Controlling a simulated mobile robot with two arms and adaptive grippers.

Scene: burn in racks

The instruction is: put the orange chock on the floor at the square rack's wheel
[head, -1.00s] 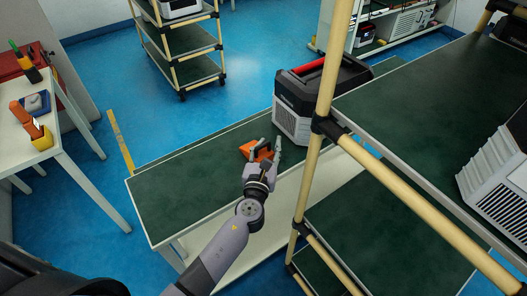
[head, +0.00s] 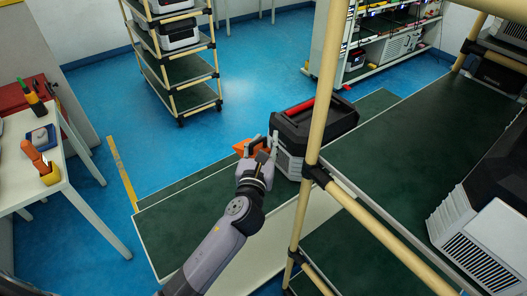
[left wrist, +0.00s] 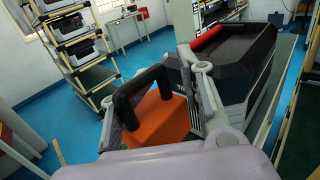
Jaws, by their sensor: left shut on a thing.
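The orange chock (head: 249,146) is held in my left gripper (head: 262,152) at the far side of the long green-topped bench (head: 190,215). In the left wrist view the chock (left wrist: 158,122) sits between the two fingers, with a black handle on top. It appears raised off the bench top. A wheeled rack (head: 172,82) with dark shelves and tan poles stands on the blue floor beyond the bench. Its near wheel (head: 181,122) shows at its lower corner. It also shows in the left wrist view (left wrist: 85,62). My right gripper is not in view.
A black-and-grey case with a red handle (head: 315,120) stands on the bench, close to the right of my left gripper. A tan-poled shelf frame (head: 318,130) rises at right. A white table (head: 62,165) stands at left. Blue floor (head: 225,105) is clear around the rack.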

